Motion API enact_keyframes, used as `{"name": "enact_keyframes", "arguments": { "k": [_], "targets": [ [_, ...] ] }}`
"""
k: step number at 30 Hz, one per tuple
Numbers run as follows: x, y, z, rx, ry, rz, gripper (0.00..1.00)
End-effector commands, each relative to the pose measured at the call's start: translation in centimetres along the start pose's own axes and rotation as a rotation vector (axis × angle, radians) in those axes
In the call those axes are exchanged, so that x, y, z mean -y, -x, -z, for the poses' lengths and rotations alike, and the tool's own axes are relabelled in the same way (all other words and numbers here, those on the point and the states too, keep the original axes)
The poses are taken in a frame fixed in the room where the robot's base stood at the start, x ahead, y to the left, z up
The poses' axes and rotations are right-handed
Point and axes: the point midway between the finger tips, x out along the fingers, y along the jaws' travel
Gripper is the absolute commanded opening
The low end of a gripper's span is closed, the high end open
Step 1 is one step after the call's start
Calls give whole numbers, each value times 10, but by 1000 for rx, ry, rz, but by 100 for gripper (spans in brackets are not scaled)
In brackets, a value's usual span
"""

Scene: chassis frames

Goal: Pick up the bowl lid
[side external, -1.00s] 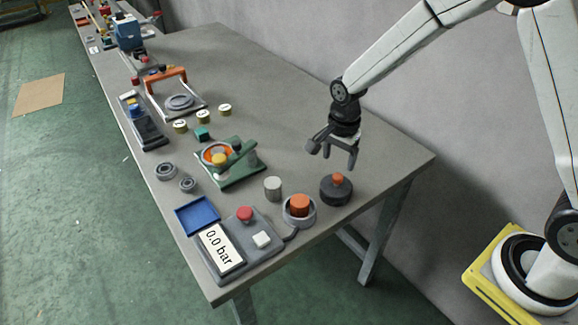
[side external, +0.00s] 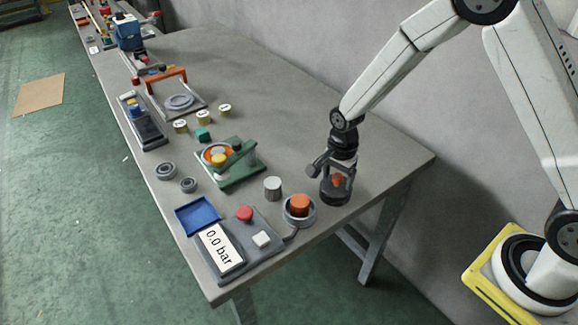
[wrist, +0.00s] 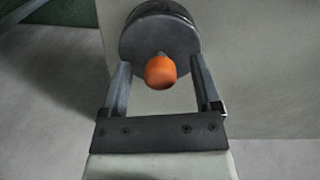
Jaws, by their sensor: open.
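The bowl lid (side external: 335,197) is a dark grey disc with an orange knob, on the table near its right edge. In the wrist view the lid (wrist: 150,38) shows at the top, with its orange knob (wrist: 160,72) between my fingers. My gripper (side external: 338,190) is open and points down over the lid. In the wrist view my gripper (wrist: 160,85) has a finger on each side of the knob, with gaps on both sides. The fingers partly hide the lid in the side view. I cannot tell how far the fingertips are from the lid's top.
A grey ring with an orange cylinder (side external: 299,206) stands just left of the lid, and a grey cylinder (side external: 273,188) beyond it. A pressure gauge unit (side external: 225,248) lies at the front. The table (side external: 385,165) is clear to the right and behind.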

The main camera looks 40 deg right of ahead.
Motion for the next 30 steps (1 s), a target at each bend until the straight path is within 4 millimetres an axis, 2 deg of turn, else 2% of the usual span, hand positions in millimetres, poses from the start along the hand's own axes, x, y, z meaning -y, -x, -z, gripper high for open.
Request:
{"name": "enact_keyframes", "arguments": {
  "k": [16,17,24,30],
  "targets": [
    [0,-2,0,0,0,1,81],
    [0,-2,0,0,0,1,78],
    [0,-2,0,0,0,1,1],
    [0,-2,0,0,0,1,0]
  ]
}}
